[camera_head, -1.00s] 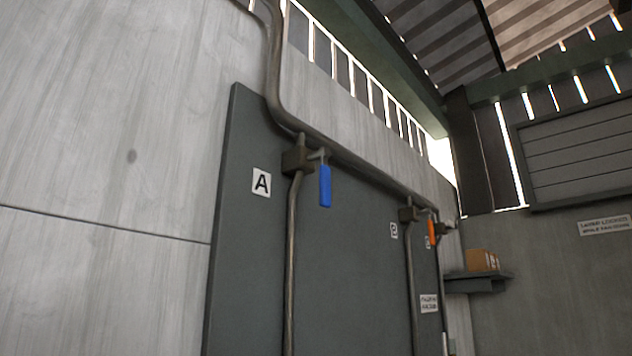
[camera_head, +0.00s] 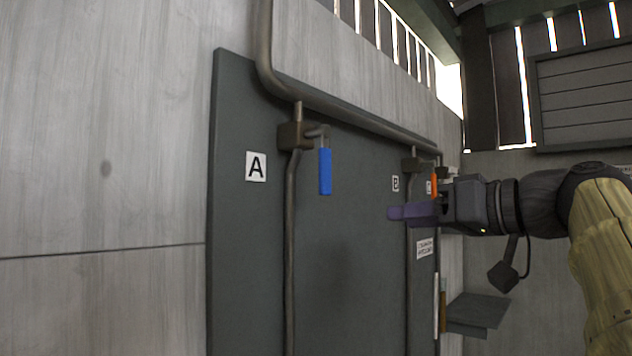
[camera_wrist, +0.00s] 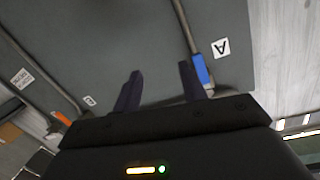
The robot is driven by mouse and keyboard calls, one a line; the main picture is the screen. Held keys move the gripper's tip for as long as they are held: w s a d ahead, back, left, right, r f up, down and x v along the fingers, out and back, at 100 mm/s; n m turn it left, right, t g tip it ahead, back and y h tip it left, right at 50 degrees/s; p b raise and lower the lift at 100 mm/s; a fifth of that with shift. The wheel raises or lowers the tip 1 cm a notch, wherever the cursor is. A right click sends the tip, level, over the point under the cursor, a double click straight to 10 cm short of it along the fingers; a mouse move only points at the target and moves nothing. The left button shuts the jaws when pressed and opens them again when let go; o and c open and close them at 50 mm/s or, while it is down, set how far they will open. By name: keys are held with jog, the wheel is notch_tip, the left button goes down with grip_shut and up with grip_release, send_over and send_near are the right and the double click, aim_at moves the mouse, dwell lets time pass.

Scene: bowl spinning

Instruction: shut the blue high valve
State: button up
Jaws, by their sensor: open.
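The blue valve handle (camera_head: 325,171) hangs straight down from a dark valve body (camera_head: 295,136) on a vertical pipe, beside the label A (camera_head: 256,166) on the grey panel. My gripper (camera_head: 392,213) is to the right of the blue handle and a little lower, apart from it and pointing left. In the wrist view the two dark fingers of my gripper (camera_wrist: 161,76) are spread with nothing between them. The blue handle (camera_wrist: 202,70) shows there just beyond the right finger, whose tip may overlap its view. The valve body is unclear in the wrist view.
An orange handle (camera_head: 434,185) is farther right on the panel, close behind my gripper in the picture; it also shows in the wrist view (camera_wrist: 62,118). A thick pipe (camera_head: 350,113) runs above the valves. A shelf (camera_head: 478,311) juts out at lower right.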

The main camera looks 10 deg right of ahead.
aim_at(328, 166)
jog(key=s+a+r+n+y, duration=0.1)
jog(key=s+a+r+n, duration=0.1)
jog(key=s+r, duration=0.3)
notch_tip(328, 166, up, 2)
jog(key=shift+r+n+y+p, duration=0.25)
jog(key=shift+n+y+p, duration=0.15)
jog(key=shift+n, duration=0.4)
jog(key=shift+a, duration=0.1)
jog(key=p+x, duration=0.6)
jog(key=x, duration=1)
jog(key=shift+w+a+r, duration=0.1)
jog(key=shift+w+a, duration=0.05)
jog(key=shift+w, duration=0.1)
jog(key=shift+w+a+p, duration=0.25)
jog(key=shift+w+p, duration=0.05)
jog(key=shift+w, duration=0.05)
jog(key=shift+c, duration=0.4)
grip_shut()
